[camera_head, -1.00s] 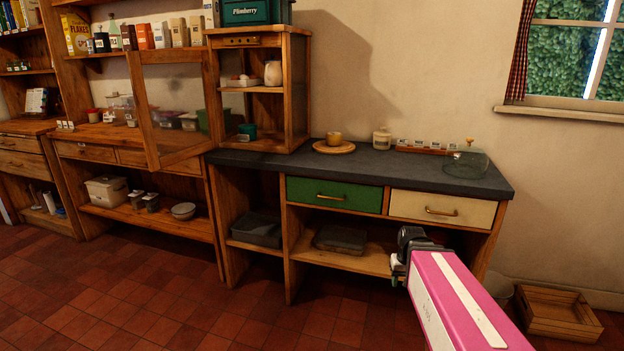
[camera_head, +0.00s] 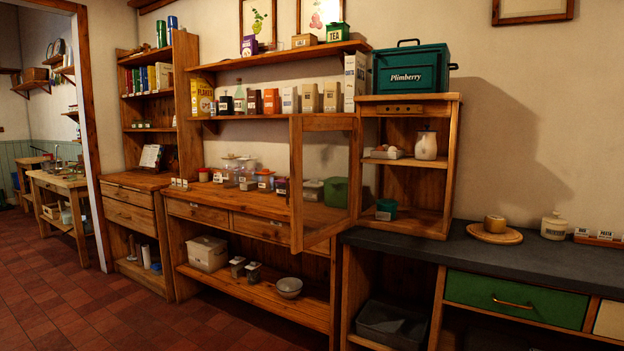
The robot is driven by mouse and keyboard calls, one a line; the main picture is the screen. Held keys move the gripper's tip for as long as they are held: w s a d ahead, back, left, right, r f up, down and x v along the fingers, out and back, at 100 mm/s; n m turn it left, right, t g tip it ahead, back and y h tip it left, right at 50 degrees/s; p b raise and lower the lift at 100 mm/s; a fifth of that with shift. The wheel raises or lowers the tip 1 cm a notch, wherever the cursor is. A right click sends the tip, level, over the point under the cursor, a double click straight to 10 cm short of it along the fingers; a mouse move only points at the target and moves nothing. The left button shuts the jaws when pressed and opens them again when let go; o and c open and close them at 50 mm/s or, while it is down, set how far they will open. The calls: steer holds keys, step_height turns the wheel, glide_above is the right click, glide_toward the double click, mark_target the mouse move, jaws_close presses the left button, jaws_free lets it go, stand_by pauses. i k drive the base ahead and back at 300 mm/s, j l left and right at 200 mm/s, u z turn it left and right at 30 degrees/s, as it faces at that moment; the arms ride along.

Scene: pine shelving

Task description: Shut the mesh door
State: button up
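The mesh door (camera_head: 326,182) is a wooden frame with a see-through panel. It stands open, swung out to the left from the small wooden cabinet (camera_head: 453,165) on the dark countertop. Through the open front I see a jar (camera_head: 426,146) and a small tray of pale items (camera_head: 387,152) on the inner shelf, and a green tub (camera_head: 386,209) on the cabinet floor. My gripper is outside the view now, so its state does not show.
A green Plimberry tin (camera_head: 410,70) sits on the cabinet. The dark countertop (camera_head: 480,262) holds a round board (camera_head: 494,234) and a white jar (camera_head: 554,226). Containers on the wooden sideboard (camera_head: 228,205) show behind and through the door. The tiled floor (camera_head: 95,305) is clear at left.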

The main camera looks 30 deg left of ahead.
mark_target(299, 243)
steer(key=j+z, duration=0.1)
steer(key=j, duration=0.75)
steer(key=j+z, duration=0.1)
steer(key=j, duration=0.8)
steer(key=j+z, duration=0.1)
steer(key=j, duration=0.8)
steer(key=j+z, duration=0.15)
steer(key=j, duration=0.7)
steer(key=k+j+z, duration=0.1)
steer(key=j, duration=0.75)
